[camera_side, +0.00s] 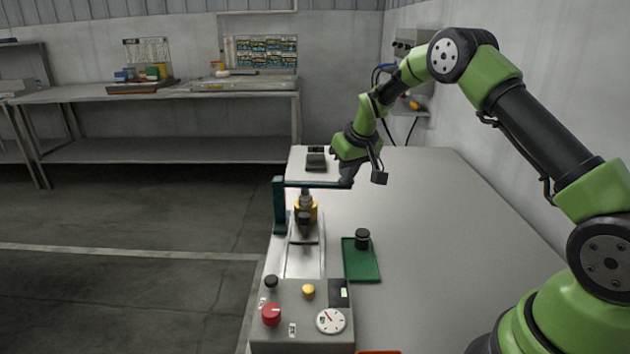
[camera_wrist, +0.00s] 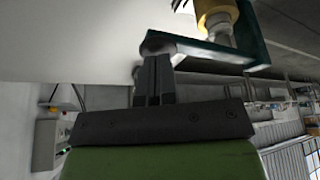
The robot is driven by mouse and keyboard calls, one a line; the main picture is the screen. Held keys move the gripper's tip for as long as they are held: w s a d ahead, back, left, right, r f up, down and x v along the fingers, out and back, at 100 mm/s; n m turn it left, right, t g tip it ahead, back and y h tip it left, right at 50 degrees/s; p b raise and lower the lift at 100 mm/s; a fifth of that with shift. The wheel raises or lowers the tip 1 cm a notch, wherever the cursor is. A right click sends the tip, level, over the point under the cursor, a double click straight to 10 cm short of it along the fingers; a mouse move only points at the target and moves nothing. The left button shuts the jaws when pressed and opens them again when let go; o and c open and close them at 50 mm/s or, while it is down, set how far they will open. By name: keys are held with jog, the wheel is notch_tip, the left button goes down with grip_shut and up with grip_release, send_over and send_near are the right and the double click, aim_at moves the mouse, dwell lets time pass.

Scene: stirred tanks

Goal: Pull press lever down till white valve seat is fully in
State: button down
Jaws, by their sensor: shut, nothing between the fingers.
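The press has a dark teal column (camera_side: 279,206) and a lever (camera_side: 316,184) that runs roughly level to the right from its top. A yellow press body (camera_side: 306,207) hangs under the lever, with a dark part below it. My gripper (camera_side: 346,181) is shut and empty at the lever's outer end. In the wrist view my shut fingers (camera_wrist: 154,62) reach to the rounded end of the teal lever (camera_wrist: 215,53); I cannot tell whether they touch it. The yellow body (camera_wrist: 216,14) shows beyond. I cannot make out the white valve seat.
A green mat (camera_side: 364,273) with a black cylinder (camera_side: 362,238) lies right of the press. A control box (camera_side: 302,318) with a red knob (camera_side: 271,314) and gauge stands in front. A dark block (camera_side: 316,159) sits behind. The table's right side is clear.

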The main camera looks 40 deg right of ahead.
aim_at(347, 185)
jog(key=shift+s+f, duration=0.1)
jog(key=shift+f, duration=1.95)
jog(key=shift+r, duration=2.7)
notch_tip(347, 185, up, 7)
jog(key=shift+r, duration=0.2)
